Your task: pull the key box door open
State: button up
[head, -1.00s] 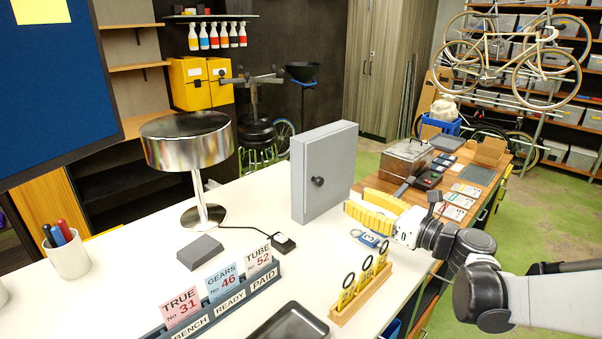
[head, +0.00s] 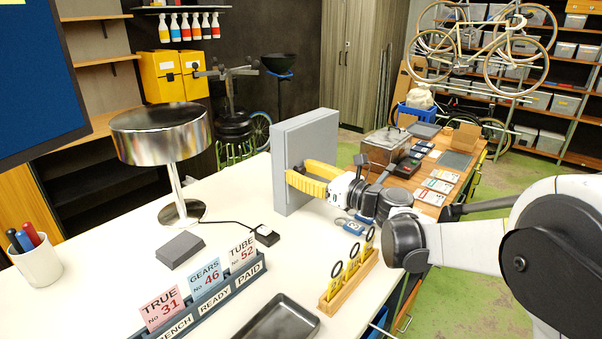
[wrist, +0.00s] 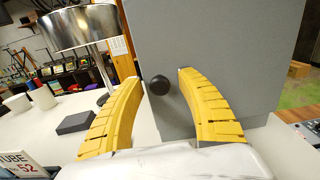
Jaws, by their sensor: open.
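The grey key box (head: 309,135) stands upright on the white counter, its door shut. In the wrist view its door face (wrist: 215,40) fills the right half, with a round black knob (wrist: 159,85). My gripper (head: 297,172) has yellow fingers and is in front of the door. I cannot tell whether either finger touches the knob.
A chrome lamp (head: 162,135) stands left of the box. A dark grey block (head: 180,250) and a small black switch (head: 266,235) lie in front. A wooden rack with yellow tags (head: 352,275), a card holder (head: 205,300) and a black tray (head: 278,322) occupy the counter's near side.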

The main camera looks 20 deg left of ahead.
grip_shut()
jog(key=shift+d, duration=0.2)
dwell(0.4)
